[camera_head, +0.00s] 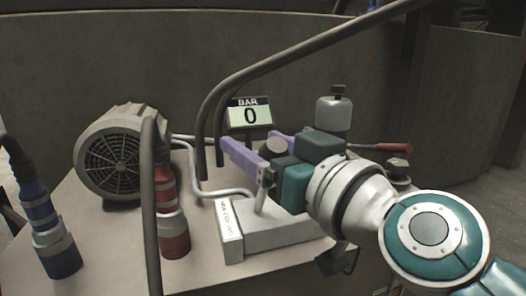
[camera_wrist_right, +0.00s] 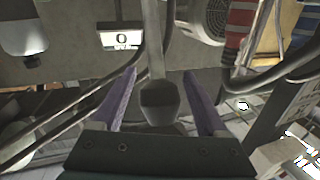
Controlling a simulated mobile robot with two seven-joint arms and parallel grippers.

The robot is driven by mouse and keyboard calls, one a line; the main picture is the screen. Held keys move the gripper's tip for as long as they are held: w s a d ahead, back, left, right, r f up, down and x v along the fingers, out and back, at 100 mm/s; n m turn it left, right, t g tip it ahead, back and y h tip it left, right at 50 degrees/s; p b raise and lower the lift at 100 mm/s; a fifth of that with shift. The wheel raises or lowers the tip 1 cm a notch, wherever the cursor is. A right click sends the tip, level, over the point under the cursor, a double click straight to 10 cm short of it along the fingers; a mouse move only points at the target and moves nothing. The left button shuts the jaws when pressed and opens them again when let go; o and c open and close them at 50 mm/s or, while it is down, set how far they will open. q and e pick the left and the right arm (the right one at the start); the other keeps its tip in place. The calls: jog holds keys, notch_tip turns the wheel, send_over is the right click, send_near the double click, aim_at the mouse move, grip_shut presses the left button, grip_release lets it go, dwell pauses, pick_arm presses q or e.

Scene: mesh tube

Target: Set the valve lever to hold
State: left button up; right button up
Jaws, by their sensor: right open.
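The valve lever has a grey shaft (camera_head: 261,196) rising from a pale valve block (camera_head: 285,236) with a label on its left end. The lever's dark knob (camera_head: 273,150) sits by the purple fingers of my right gripper (camera_head: 241,150). In the right wrist view the knob (camera_wrist_right: 160,102) lies between the two fingers of the right gripper (camera_wrist_right: 160,76), with a gap on each side. The right gripper is open. The label's words are too small to read surely. The gauge display (camera_head: 250,115) reads BAR 0. My left gripper is not in view.
A finned motor (camera_head: 112,155) stands at the left rear. Red (camera_head: 172,215) and blue (camera_head: 45,230) hose couplings stand in front with dark hoses. A thick dark hose arches above my right gripper. A red-handled lever (camera_head: 385,147) and a grey canister (camera_head: 334,113) are behind it.

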grip_shut()
dwell(0.7)
dwell(0.8)
